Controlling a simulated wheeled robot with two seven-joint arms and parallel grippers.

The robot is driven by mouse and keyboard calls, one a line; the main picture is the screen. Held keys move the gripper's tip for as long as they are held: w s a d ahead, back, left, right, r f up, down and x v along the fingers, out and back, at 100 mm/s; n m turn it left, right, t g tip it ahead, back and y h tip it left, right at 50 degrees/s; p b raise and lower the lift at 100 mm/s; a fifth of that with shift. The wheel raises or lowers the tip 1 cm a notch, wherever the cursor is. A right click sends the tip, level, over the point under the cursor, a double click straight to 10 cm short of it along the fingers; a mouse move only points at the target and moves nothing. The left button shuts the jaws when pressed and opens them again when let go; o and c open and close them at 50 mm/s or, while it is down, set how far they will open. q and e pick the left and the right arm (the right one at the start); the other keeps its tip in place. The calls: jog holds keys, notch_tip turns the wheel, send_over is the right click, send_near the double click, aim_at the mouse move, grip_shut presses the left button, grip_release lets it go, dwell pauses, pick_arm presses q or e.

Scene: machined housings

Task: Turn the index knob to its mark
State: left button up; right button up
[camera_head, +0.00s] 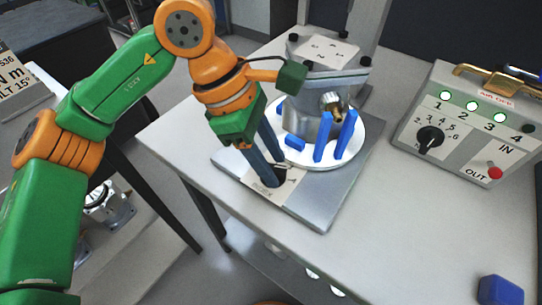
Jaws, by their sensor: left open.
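A grey base plate (335,207) on the table carries a white round turntable (338,158) with a grey machined housing (300,115) on it. A white label with small lettering (264,209), which seems to read "INDEX", lies at the plate's front left corner. My left gripper (275,176) points down there, its two dark fingers apart and open. The fingertips are at or around a small dark knob with marks beside it. The fingers hide most of the knob, so I cannot tell its pointing direction or whether they touch it. My right gripper is out of view.
Blue upright pegs (335,137) stand on the turntable near the fingers. A grey control box (466,125) with numbered lamps, a black dial (430,138) and a red button stands at the right. A blue block (500,290) is at the lower right. The front table area is clear.

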pick_arm(q)
jog(key=v, duration=0.7)
jog(key=shift+p, duration=0.35)
